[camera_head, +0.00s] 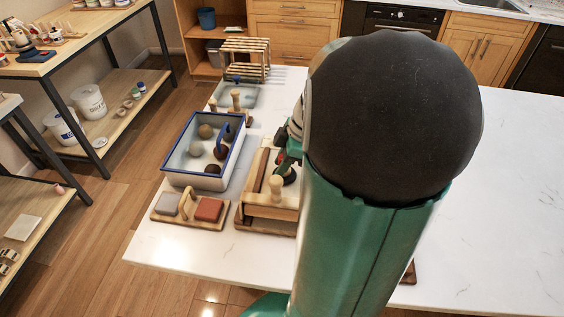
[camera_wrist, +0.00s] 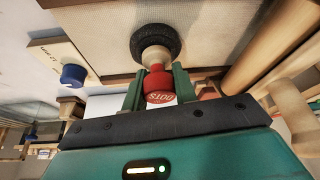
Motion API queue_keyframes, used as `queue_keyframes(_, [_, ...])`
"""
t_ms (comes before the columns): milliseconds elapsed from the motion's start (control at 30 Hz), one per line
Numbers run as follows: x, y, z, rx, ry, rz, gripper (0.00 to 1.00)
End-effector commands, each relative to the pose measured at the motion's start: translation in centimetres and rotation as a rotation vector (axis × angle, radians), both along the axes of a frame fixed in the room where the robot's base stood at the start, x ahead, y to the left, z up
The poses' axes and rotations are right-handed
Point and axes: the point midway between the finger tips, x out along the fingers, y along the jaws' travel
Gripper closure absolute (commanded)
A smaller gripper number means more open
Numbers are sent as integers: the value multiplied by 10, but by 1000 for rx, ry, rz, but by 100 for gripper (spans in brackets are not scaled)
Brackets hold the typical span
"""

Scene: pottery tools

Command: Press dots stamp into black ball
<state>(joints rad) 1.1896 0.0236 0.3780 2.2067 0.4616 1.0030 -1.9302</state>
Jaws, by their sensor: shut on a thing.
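My gripper (camera_wrist: 158,84) is shut on the dots stamp (camera_wrist: 159,98), whose red end with the word DOTS faces the wrist camera. The stamp's pale neck points away from the gripper toward the black ball (camera_wrist: 139,42). In the wrist view the ball shows as a dark round rim around the stamp's pale end, on a cream work surface (camera_wrist: 215,28). The stamp's end overlaps the ball and appears to touch it; how deep it sits is hidden. In the head view my arm covers most of this, and a dark round shape (camera_head: 289,176) shows beside it.
A blue-rimmed tray (camera_head: 170,180) with several balls stands left of the wooden board (camera_head: 262,211). A smaller board (camera_head: 190,218) with blocks lies in front. A rolling pin (camera_wrist: 262,72) is close to my gripper. The white tabletop (camera_head: 520,200) is clear at right.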

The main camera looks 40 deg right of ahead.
Motion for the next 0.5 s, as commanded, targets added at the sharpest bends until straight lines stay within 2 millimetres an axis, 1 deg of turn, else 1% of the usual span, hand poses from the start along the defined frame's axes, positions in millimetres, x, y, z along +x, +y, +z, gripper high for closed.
queue_keyframes(500, [1,0,39,-3,-2,1,95])
